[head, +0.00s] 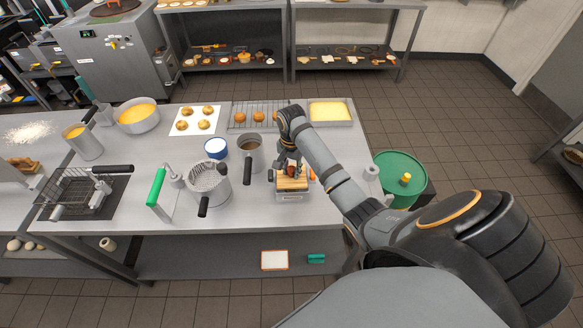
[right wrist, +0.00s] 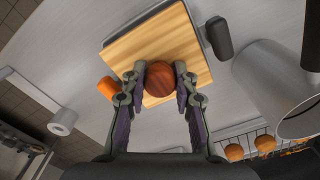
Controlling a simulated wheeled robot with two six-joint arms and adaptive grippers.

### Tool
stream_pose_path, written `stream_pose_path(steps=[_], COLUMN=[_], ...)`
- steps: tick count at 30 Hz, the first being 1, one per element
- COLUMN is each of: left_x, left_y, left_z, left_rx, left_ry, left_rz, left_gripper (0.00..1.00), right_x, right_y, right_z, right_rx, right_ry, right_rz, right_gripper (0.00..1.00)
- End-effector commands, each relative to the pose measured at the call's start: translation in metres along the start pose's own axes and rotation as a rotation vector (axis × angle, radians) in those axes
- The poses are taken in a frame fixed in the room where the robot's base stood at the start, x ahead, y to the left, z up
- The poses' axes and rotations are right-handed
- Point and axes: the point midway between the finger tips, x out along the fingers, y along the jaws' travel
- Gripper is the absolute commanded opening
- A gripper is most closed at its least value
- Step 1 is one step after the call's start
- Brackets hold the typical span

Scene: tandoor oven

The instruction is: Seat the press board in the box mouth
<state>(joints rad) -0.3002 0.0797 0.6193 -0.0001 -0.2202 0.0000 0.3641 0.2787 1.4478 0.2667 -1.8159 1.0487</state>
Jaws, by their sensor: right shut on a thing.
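The press board (head: 292,184) is a pale wooden square with a round dark brown knob (right wrist: 160,78). In the right wrist view the board (right wrist: 135,50) fills the upper middle. My right gripper (head: 291,165) is shut on the knob, one finger each side; it also shows in the right wrist view (right wrist: 160,85). The grey box (head: 290,197) lies under the board on the worktable, with its front wall showing. The board covers most of the box mouth; I cannot tell whether it sits inside the mouth or above it. My left gripper is out of view.
A grey pot (head: 250,153) and a strainer pot (head: 208,186) stand left of the box. An orange piece (right wrist: 108,88) lies beside the board. A wire rack (head: 255,116) and yellow tray (head: 330,112) are behind. A green drum (head: 400,175) stands off the table's right edge.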

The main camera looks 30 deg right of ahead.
Motion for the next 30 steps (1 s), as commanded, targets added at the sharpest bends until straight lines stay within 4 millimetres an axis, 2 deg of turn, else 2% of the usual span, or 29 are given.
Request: stream_pose_path(steps=[30], left_x=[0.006], left_y=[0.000], left_z=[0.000], left_rx=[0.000], left_ry=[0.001], left_rz=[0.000], left_gripper=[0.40], right_x=[0.021], right_y=[0.000], right_z=[0.000], right_rx=[0.000], right_ry=[0.000], right_rz=[0.000], right_gripper=[0.00])
